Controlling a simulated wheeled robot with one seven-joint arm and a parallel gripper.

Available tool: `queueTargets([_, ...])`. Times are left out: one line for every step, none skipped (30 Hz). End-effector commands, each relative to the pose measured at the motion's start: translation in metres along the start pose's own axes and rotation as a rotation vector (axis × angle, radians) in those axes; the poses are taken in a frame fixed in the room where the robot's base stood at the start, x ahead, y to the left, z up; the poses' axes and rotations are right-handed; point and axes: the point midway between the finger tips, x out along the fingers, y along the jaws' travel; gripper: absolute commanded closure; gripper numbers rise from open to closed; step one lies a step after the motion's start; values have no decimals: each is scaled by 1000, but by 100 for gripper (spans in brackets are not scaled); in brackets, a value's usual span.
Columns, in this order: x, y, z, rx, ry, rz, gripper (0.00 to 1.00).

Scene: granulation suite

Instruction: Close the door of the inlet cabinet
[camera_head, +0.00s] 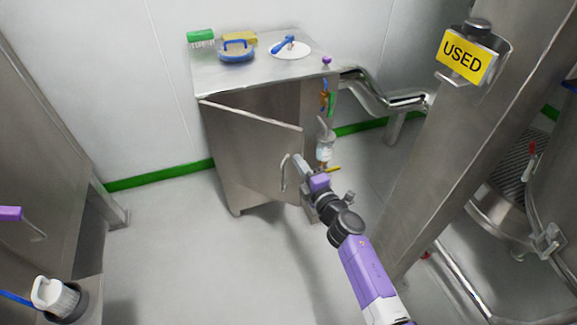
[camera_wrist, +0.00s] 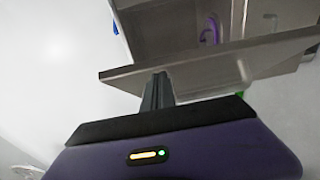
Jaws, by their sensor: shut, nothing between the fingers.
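The inlet cabinet (camera_head: 225,88) is a steel box against the back wall. Its door (camera_head: 245,150) is hinged at the left and stands ajar, with its free edge swung out to the right front. A curved handle (camera_head: 284,173) sits near that free edge. My gripper (camera_head: 299,165) is shut and empty, at the door's free edge just right of the handle. In the wrist view the fingers (camera_wrist: 157,90) reach to the door panel (camera_wrist: 215,62), and the open interior shows beyond it. I cannot tell whether the fingertips touch the door.
Brushes (camera_head: 237,48) and a white disc (camera_head: 290,49) with a blue tool lie on the cabinet top. Valves and a small bottle (camera_head: 324,150) are at its right side. A steel column (camera_head: 440,150) stands right of my arm. The floor (camera_head: 180,240) in front left is clear.

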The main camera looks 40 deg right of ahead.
Motion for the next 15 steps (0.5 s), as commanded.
queueTargets([6, 7, 11, 6, 5, 2, 100])
queueTargets([10, 6, 16, 6, 10, 4, 100])
queueTargets([15, 5, 22, 6, 14, 5, 100])
queueTargets([18, 4, 27, 7, 15, 6, 100])
queueTargets([23, 4, 32, 7, 15, 6, 100])
queueTargets([28, 3, 39, 7, 15, 6, 100])
queueTargets([32, 2, 43, 7, 15, 7, 100])
queueTargets([36, 2, 47, 8, 15, 7, 100])
queueTargets([42, 1, 53, 9, 16, 7, 100])
queueTargets([46, 0, 57, 8, 16, 7, 100])
queueTargets([50, 0, 61, 8, 16, 7, 100])
queueTargets([56, 0, 66, 9, 18, 8, 100])
queueTargets([60, -1, 70, 9, 21, 8, 100])
queueTargets([65, -1, 73, 9, 24, 9, 100])
queueTargets([71, -1, 77, 10, 33, 10, 100])
